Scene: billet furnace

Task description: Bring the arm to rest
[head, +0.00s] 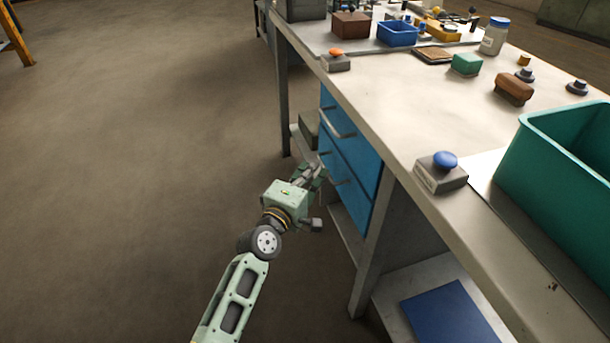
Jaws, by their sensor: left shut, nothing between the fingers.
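My left arm comes in from the bottom of the head view and reaches up beside the workbench. My left gripper (314,174) is shut and empty. It is low, below the bench top, in front of the blue drawers (352,160) in the picture. I cannot tell whether its fingertips touch the drawer front or handle. My right gripper does not show.
The workbench (400,110) fills the right side. On it are a grey box with a blue button (445,162), one with an orange button (336,58), a teal bin (560,160), a blue tray (398,34) and a brown brush (513,89). The floor (130,170) at left is clear.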

